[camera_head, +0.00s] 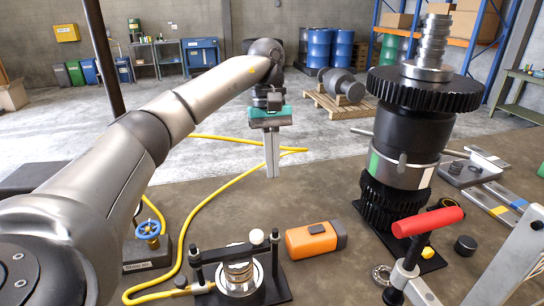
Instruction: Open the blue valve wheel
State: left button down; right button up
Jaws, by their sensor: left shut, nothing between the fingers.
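The blue valve wheel (148,229) sits on a dark block (150,258) at the lower left of the bench, just to the right of my left forearm. My left arm partly covers the area beside it. My left gripper (272,176) points down over the far edge of the bench, well behind and to the right of the wheel. Its two long fingers are together with nothing between them. My right gripper does not show.
A yellow hose (190,226) loops across the bench. A small press fixture (240,276), an orange box (312,239) and a tall gear shaft assembly (405,150) stand to the right. A red-handled tool (428,222) is at front right. Bare bench (300,200) lies in the middle.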

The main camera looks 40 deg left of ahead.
aim_at(148, 230)
jog(key=k+l, duration=1.15)
jog(key=l, duration=0.3)
